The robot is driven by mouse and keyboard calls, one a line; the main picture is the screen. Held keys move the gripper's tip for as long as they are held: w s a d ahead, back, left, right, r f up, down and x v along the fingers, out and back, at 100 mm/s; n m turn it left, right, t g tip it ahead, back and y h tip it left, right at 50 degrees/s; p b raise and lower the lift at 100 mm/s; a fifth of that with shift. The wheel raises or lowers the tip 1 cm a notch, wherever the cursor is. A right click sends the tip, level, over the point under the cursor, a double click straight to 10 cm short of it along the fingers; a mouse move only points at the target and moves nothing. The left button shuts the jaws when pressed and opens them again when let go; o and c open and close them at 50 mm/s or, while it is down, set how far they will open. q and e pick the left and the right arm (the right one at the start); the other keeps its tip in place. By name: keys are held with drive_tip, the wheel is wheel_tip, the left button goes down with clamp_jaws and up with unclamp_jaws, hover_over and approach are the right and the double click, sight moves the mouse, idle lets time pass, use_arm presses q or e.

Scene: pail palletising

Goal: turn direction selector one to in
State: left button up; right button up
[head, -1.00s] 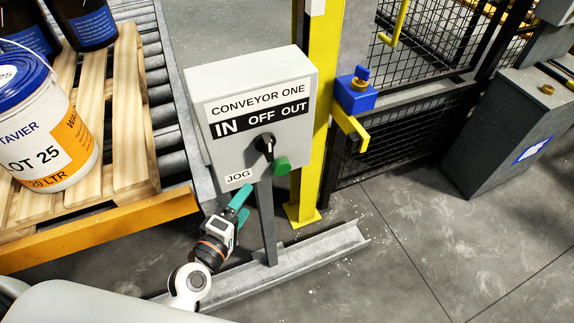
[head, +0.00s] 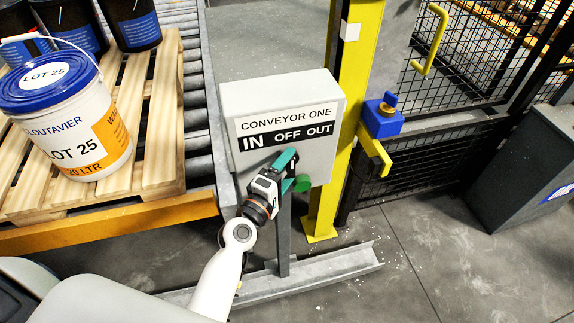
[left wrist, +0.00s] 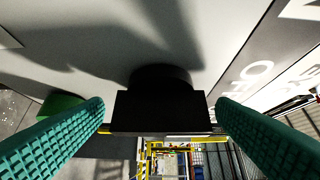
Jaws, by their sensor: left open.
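The grey control box (head: 280,92) labelled CONVEYOR ONE stands on a post, with IN, OFF and OUT marked across its front. My left gripper (head: 290,170) is at the lower part of the box face, over the selector, and mostly hides it in the head view. In the left wrist view the black selector knob (left wrist: 160,107) sits between my two open green fingers (left wrist: 160,125), with a gap on each side. The green jog button (head: 303,183) is just right of the gripper; it also shows in the left wrist view (left wrist: 62,104). My right gripper is not in view.
A wooden pallet (head: 150,150) with a white and blue pail (head: 70,125) stands at the left by the rollers. A yellow post (head: 345,120) with a blue switch box (head: 383,118) is close right of the control box. Mesh fencing (head: 470,60) lies behind.

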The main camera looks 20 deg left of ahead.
use_arm(q)
drive_tip(key=shift+w+d, duration=0.1)
drive_tip(key=shift+w, duration=0.15)
drive_tip(key=c, duration=1)
drive_tip(key=shift+f+b, duration=0.25)
drive_tip(key=shift+b, duration=0.4)
drive_tip(key=n+t+b, duration=0.2)
drive_tip(key=b, duration=0.4)
drive_tip(key=n+t+y+b, duration=0.1)
drive_tip(key=n+b, duration=0.2)
drive_tip(key=b, duration=0.2)
drive_tip(key=f+n+t+b, duration=0.1)
drive_tip(key=n+t+b, duration=0.1)
drive_tip(key=b, duration=0.4)
drive_tip(key=shift+d+t+y+b, duration=0.15)
drive_tip(key=shift+t+y+b, duration=0.15)
drive_tip(key=shift+y, duration=0.1)
drive_tip(key=shift+r+n+t+y+b, duration=0.35)
drive_tip(key=shift+n+y+b, duration=0.25)
drive_tip(key=shift+n+b, duration=0.4)
